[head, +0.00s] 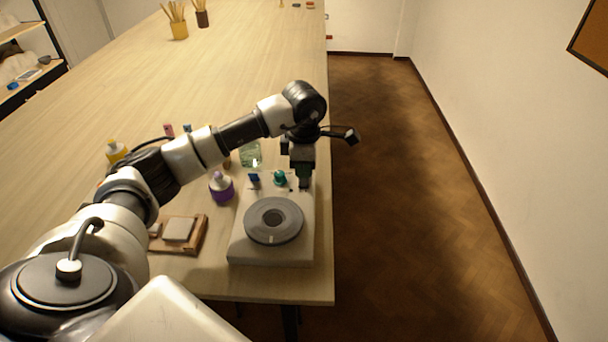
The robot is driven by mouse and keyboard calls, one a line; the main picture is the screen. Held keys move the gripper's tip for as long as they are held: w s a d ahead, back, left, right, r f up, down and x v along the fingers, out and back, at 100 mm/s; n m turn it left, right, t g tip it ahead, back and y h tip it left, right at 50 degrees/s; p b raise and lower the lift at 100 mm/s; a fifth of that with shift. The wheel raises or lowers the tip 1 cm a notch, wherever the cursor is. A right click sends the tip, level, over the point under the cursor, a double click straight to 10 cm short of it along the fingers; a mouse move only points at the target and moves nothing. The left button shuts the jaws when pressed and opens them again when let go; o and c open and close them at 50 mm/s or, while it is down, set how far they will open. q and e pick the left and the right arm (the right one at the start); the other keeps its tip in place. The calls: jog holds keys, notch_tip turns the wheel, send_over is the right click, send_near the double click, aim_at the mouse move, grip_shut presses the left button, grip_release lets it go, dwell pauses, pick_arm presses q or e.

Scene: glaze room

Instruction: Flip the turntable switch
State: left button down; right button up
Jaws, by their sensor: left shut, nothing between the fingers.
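The turntable (273,234) is a grey disc on a pale box-shaped base (243,251) near the right front corner of the table. Along the back of the base are a blue switch-like piece (254,178) and a round teal knob (280,177). I cannot tell from their look which one is the turntable switch. My left gripper (303,183) points down over the back right of the base, just right of the teal knob. It is shut and empty. It hides what lies right behind it, and I cannot tell whether it touches anything. My right gripper is out of view.
A purple bottle (221,190) and a wooden board (187,244) with a pale tile stand left of the base. A greenish glass jar (250,155) is behind it. A yellow bottle (116,152) stands farther left.

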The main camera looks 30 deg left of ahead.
aim_at(304, 183)
pick_arm(q)
jog(key=shift+r+p, duration=1.3)
jog(key=shift+r, duration=1.1)
jog(key=shift+f, duration=0.1)
